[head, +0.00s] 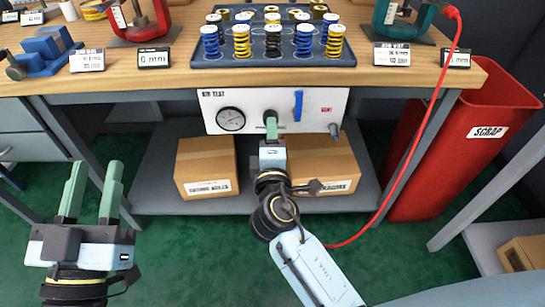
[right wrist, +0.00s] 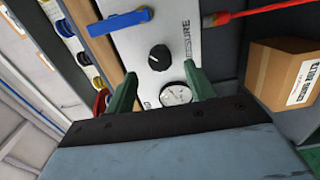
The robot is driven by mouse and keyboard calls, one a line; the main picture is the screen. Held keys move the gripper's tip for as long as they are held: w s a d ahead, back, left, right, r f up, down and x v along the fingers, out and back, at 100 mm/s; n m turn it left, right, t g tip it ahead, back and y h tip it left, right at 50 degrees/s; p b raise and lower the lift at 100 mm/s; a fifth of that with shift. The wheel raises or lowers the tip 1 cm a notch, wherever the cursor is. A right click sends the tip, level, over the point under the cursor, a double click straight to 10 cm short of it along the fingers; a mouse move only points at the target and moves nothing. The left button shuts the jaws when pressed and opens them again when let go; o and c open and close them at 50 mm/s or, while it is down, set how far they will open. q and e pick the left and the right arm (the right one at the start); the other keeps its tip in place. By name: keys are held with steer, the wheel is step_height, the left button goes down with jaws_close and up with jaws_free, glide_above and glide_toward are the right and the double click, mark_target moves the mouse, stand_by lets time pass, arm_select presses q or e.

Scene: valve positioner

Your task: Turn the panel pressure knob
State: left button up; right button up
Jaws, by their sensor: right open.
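The white air test panel (head: 258,100) hangs under the table's front edge. Its black pressure knob (head: 270,114) is mostly hidden behind my right gripper (head: 271,122) in the head view. In the right wrist view the round knob (right wrist: 159,58) shows whole, with a white pointer mark. It lies ahead of the open right gripper (right wrist: 160,84), between the lines of the two fingers, with nothing held. The pressure gauge (head: 231,119) also shows in the right wrist view (right wrist: 175,94). My left gripper (head: 95,168) is open and empty at lower left, away from the panel.
A blue lever (head: 298,105) and a hose fitting (head: 335,131) sit right of the knob. A red hose (head: 408,150) runs down at right. Cardboard boxes (head: 207,168) stand on the lower shelf. A red scrap bin (head: 465,135) is at right. A spring tray (head: 272,59) is on the table.

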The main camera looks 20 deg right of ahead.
arm_select(q)
steer(key=f+g, duration=0.1)
steer(key=f, duration=0.1)
steer(key=w+f+g+y, duration=0.1)
steer(key=f, duration=0.1)
steer(key=shift+a+g+p, duration=0.2)
steer(key=shift+g+p, duration=0.15)
steer(key=shift+g, duration=0.05)
arm_select(e)
steer(key=v, duration=0.8)
